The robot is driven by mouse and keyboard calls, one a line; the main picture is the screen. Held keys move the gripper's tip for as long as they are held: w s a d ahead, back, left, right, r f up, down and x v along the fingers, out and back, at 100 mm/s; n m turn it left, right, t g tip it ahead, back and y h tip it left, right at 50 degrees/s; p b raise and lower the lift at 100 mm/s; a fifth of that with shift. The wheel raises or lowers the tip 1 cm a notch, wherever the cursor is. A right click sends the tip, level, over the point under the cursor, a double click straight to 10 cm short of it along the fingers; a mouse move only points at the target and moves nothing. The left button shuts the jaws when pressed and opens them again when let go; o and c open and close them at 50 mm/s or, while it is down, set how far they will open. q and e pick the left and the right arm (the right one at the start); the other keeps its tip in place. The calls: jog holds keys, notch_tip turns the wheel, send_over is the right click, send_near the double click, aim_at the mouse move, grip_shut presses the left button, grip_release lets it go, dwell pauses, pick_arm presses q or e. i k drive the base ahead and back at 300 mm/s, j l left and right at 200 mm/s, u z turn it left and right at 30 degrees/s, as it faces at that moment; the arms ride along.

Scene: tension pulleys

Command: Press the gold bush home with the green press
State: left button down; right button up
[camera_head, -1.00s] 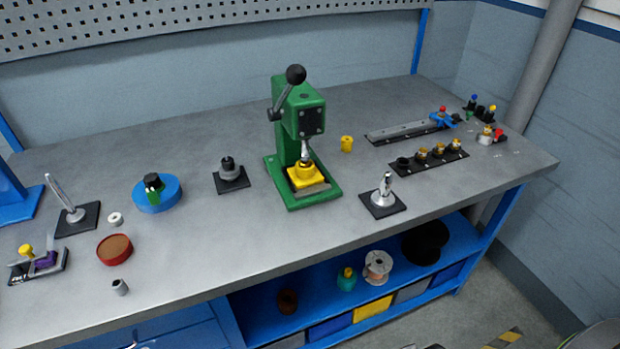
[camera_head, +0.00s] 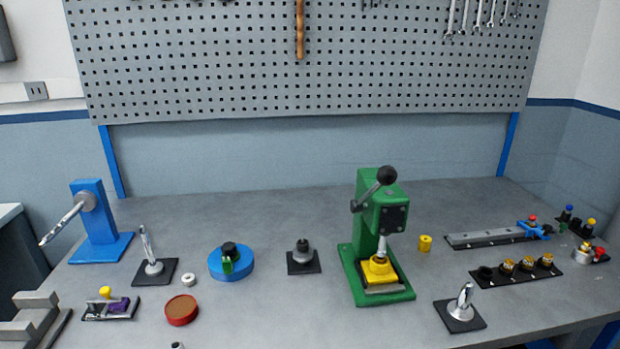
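The green press (camera_head: 372,235) stands upright right of the middle of the bench. Its lever with a black ball knob (camera_head: 386,175) points up. A yellow block (camera_head: 378,270) sits on its base, directly under the silver ram (camera_head: 381,247). I cannot tell at this size whether the gold bush is in the yellow block. Several small gold-topped parts (camera_head: 527,264) sit in a black strip at the right. A separate yellow cylinder (camera_head: 425,243) stands on the bench just right of the press. Neither of my grippers is in view.
A blue press (camera_head: 93,220) stands at the left. A blue round dish (camera_head: 231,262), a black-based post (camera_head: 303,258), a red round tin (camera_head: 181,309) and a silver cone on a plate (camera_head: 461,308) stand around. Bench is clear behind the press, below the pegboard (camera_head: 300,60).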

aim_at(386, 176)
jog(key=u, duration=0.95)
jog(key=k+l+u, duration=0.25)
jog(key=l, duration=0.2)
jog(key=k+l+u, duration=0.1)
jog(key=l+u, duration=0.15)
jog(key=l, duration=0.2)
jog(key=k+l+u, duration=0.25)
jog(key=k+l, duration=0.2)
jog(key=l, duration=0.2)
